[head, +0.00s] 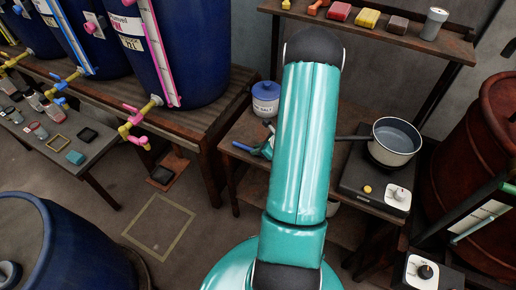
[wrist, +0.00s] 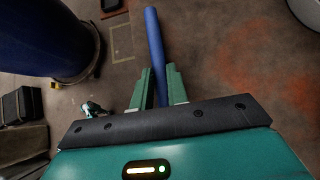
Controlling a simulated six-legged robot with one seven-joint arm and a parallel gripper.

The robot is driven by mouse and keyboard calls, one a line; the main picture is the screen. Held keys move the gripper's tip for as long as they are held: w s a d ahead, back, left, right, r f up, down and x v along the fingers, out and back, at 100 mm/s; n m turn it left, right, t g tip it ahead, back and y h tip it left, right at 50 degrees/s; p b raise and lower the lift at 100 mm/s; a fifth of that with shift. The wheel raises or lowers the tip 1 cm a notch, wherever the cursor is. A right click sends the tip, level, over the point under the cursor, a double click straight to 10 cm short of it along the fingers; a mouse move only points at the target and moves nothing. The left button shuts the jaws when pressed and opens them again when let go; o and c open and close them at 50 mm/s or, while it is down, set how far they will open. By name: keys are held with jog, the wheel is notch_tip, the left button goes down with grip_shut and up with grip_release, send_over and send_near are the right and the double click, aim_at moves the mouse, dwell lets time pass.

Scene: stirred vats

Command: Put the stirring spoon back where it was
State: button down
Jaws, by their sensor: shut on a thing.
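My gripper (wrist: 158,82) is shut on a blue rod, which looks like the handle of the stirring spoon (wrist: 154,38). The rod sticks out beyond the fingers in the wrist view, over the floor. Its other end is hidden behind the gripper body, and no bowl of a spoon shows. In the head view my arm covers most of the gripper. A short blue piece (head: 242,146) shows just left of the arm, and seems to be the same rod.
A pot (head: 397,141) stands on a hotplate (head: 352,183) at right. A salt jar (head: 265,98) is on the table behind my arm. Blue vats (head: 185,45) with coloured taps line the left bench. A blue barrel (head: 60,235) stands at lower left. A taped square (head: 160,226) marks clear floor.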

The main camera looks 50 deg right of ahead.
jog(key=shift+f, duration=0.3)
dwell(0.5)
jog(key=c, duration=1.3)
grip_release()
jog(key=v, duration=1.3)
jog(key=shift+s+r, duration=0.3)
jog(key=shift+d, duration=0.1)
